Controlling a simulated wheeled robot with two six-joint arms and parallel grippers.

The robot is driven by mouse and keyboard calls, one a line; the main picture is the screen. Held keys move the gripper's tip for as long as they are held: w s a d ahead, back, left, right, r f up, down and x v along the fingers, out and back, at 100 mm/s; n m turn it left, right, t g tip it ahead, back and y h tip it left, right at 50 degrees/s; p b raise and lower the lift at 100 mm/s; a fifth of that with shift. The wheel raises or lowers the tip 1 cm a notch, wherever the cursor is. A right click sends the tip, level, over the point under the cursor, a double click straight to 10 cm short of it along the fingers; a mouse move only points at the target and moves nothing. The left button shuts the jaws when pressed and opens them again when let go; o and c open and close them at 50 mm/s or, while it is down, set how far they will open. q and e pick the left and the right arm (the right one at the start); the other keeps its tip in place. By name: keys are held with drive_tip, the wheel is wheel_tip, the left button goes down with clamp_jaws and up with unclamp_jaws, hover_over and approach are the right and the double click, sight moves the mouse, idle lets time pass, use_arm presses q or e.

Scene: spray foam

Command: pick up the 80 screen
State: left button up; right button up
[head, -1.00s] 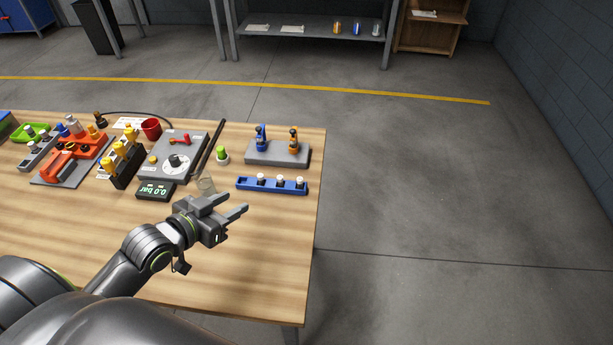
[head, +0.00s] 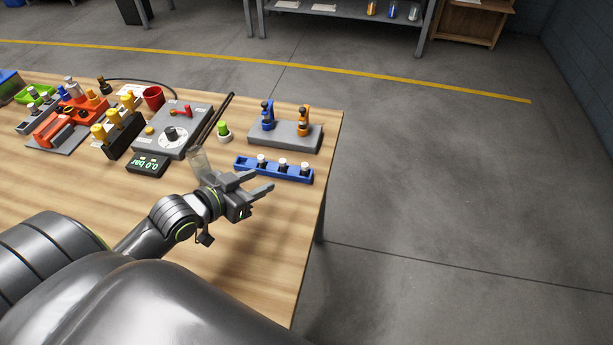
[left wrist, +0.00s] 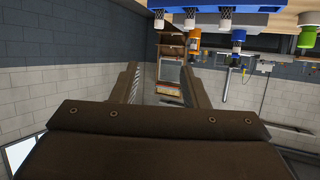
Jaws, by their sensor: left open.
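A blue rack (head: 247,169) near the table's right edge holds three small pieces with white tops and dark parts. They look like the screens: left (head: 262,160), middle (head: 284,166) and right (head: 305,170). No number is readable, so I cannot tell which is the 80. My left gripper (head: 263,181) is open and empty, just in front of the rack on the near side, with its fingers pointing right. In the left wrist view the gripper (left wrist: 160,70) is spread, and the meshed screens (left wrist: 190,18) hang upside down at the top, outside the fingers. My right gripper is not in view.
Behind the rack, a grey stand (head: 290,137) holds a blue and an orange device. A clear cup (head: 198,160) stands close to my left wrist. A pressure display (head: 148,164) and a dial box (head: 185,130) are further left. The table's front right is clear.

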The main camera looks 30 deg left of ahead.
use_arm(q)
drive_tip(key=f, duration=0.2)
approach(305, 165)
drive_tip(key=x, duration=0.5)
drive_tip(key=shift+a+f, duration=0.2)
drive_tip(key=shift+f, duration=0.05)
drive_tip(key=shift+w+d, duration=0.1)
drive_tip(key=shift+w, duration=0.25)
drive_tip(key=shift+p+x, duration=0.6)
drive_tip(key=shift+x, duration=1.7)
drive_tip(key=shift+d+f, duration=0.1)
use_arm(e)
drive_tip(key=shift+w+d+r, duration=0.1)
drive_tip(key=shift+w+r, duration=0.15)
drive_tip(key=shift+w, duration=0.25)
use_arm(q)
drive_tip(key=shift+s, duration=0.1)
clamp_jaws()
